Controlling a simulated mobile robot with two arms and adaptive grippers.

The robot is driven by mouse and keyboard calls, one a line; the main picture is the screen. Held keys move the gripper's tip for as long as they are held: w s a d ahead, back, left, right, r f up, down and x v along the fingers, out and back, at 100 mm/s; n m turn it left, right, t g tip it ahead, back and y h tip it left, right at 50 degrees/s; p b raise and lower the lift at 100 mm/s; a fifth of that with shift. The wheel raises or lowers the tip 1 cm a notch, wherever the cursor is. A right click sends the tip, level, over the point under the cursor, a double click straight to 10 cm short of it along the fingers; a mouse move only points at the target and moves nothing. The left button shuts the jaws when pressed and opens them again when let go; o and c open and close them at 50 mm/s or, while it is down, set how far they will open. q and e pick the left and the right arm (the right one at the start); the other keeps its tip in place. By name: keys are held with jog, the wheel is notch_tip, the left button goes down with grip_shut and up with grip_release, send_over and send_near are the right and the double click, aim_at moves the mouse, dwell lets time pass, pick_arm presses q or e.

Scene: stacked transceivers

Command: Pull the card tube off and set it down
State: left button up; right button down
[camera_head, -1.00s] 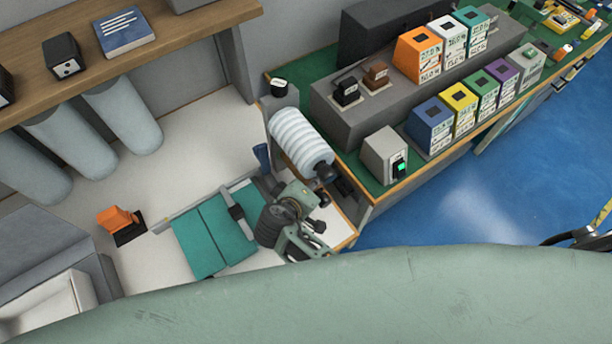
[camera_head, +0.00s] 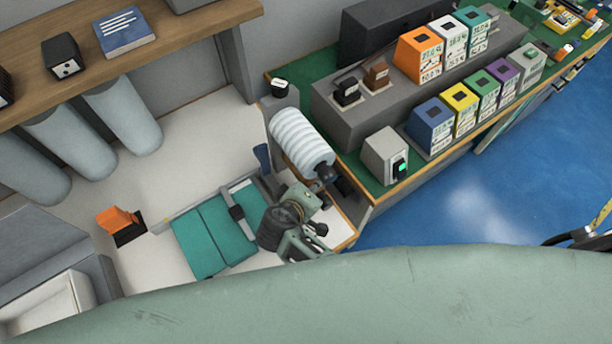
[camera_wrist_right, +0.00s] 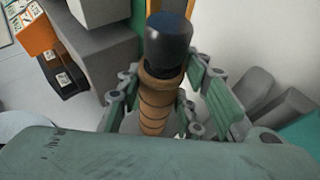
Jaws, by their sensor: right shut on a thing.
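The card tube (camera_wrist_right: 155,105) is brown, with spiral lines round it, and stands nearly upright in the right wrist view. A dark cylinder (camera_wrist_right: 168,48) shows at its upper end; I cannot tell whether the two are joined. My right gripper (camera_wrist_right: 165,92) has green fingers on both sides of the tube and is shut on it. The tube's lower end is hidden by my sage-green gripper body. I cannot make out the brown tube in the head view. My left gripper is not in view.
A white ribbed roll (camera_head: 301,143) with a black end stands by the green bench. A teal mat (camera_head: 205,235) lies on the pale surface near an orange thing (camera_head: 118,220). Coloured boxes (camera_head: 430,122) line the bench.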

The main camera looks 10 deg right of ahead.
jog(key=shift+s+d+r, duration=0.1)
jog(key=shift+s+d, duration=0.2)
jog(key=shift+s, duration=0.55)
jog(key=s+d, duration=0.2)
jog(key=s, duration=0.4)
jog(key=shift+s+d, duration=0.3)
jog(key=shift+d, duration=0.1)
dwell(0.4)
dwell(0.4)
